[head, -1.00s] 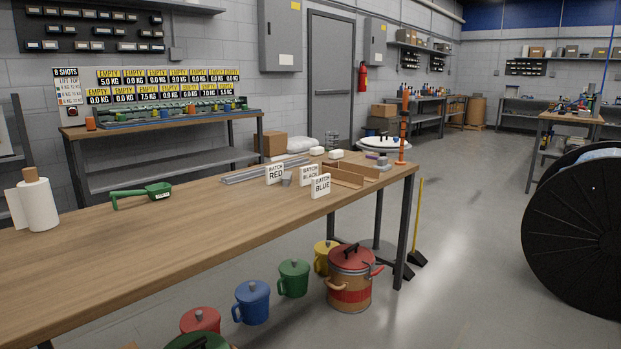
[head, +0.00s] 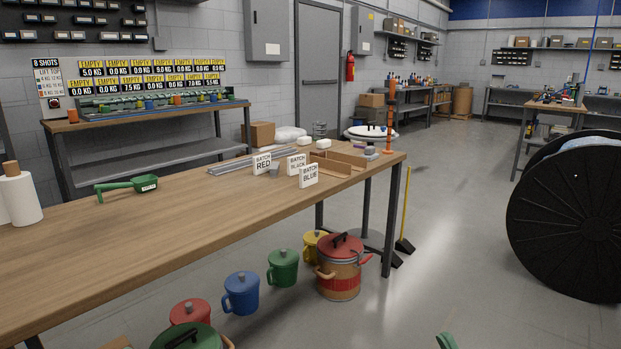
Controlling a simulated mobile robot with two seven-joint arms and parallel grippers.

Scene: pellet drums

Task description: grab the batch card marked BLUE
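The white batch card marked BLUE (head: 309,175) stands upright on the wooden bench (head: 150,235), near its front edge toward the right end. The card marked BLACK (head: 296,164) stands just behind it and to its left, partly overlapped by it. The card marked RED (head: 262,164) stands further left, beside a small grey cup (head: 274,169). Neither of my grippers shows in the head view.
A cardboard tray (head: 337,162) lies right of the cards. A green scoop (head: 127,186) and paper roll (head: 20,197) are further left. Lidded drums (head: 339,270) stand below the bench. A large black reel (head: 565,220) stands right, with open floor between. A green shape at the bottom edge is unclear.

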